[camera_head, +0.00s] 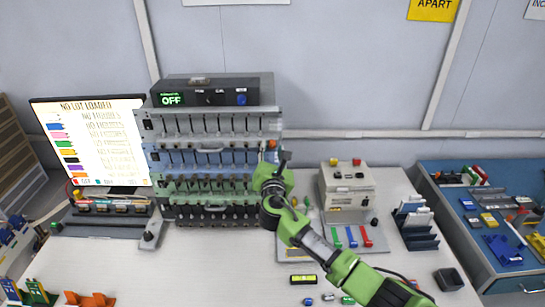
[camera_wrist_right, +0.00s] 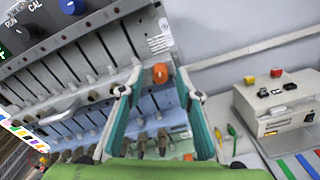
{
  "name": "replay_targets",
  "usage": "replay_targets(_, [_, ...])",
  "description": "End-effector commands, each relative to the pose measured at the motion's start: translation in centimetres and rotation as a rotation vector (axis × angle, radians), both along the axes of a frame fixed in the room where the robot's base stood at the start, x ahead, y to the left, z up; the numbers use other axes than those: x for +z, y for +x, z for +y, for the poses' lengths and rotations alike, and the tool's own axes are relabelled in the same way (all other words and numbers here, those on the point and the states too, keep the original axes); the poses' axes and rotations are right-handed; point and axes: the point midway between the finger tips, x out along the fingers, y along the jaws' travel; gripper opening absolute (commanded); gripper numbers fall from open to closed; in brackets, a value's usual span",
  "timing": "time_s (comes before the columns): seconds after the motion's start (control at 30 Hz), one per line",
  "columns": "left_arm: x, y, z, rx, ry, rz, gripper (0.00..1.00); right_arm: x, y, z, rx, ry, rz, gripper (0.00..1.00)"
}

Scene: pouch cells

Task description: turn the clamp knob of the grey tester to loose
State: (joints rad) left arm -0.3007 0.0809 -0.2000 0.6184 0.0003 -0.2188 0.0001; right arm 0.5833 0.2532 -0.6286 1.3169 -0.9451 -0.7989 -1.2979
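The grey tester (camera_head: 215,136) is the top tier of the rack, above a blue and a green tier. Its orange clamp knob (camera_head: 272,144) sits at its right end; in the right wrist view the knob (camera_wrist_right: 160,73) shows between and just beyond my fingertips. My right gripper (camera_head: 284,160) is at the rack's right side, near the knob. In the right wrist view my right gripper (camera_wrist_right: 160,93) is open, with nothing between the finger pads. I cannot tell whether a fingertip touches the knob. My left gripper is not in view.
A control box (camera_head: 205,97) reading OFF tops the rack. A beige device (camera_head: 348,190) stands to the right on the white table, a monitor (camera_head: 92,140) to the left. A blue bench (camera_head: 475,225) is far right.

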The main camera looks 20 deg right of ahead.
Motion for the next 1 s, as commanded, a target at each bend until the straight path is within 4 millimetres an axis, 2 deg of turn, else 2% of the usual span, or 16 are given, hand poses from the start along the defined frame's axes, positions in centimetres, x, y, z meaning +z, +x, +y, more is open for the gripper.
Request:
replay_targets(0.17, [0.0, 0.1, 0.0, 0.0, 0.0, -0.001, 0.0, -0.2, -2.0, 0.6, 0.002, 0.001, 0.001, 0.32])
replay_targets(0.4, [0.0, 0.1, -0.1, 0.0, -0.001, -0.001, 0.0, -0.3, -6.8, 1.9, 0.002, 0.002, 0.003, 0.32])
replay_targets(0.6, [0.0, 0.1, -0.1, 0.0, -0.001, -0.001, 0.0, -0.2, -10.0, 2.9, 0.001, 0.001, 0.003, 0.32])
replay_targets(0.8, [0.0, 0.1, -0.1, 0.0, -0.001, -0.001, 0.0, -0.1, -11.3, 3.2, 0.0, -0.001, 0.002, 0.32])
replay_targets(1.0, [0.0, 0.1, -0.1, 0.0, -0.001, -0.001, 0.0, -0.1, -11.3, 3.2, 0.0, -0.001, 0.002, 0.32])
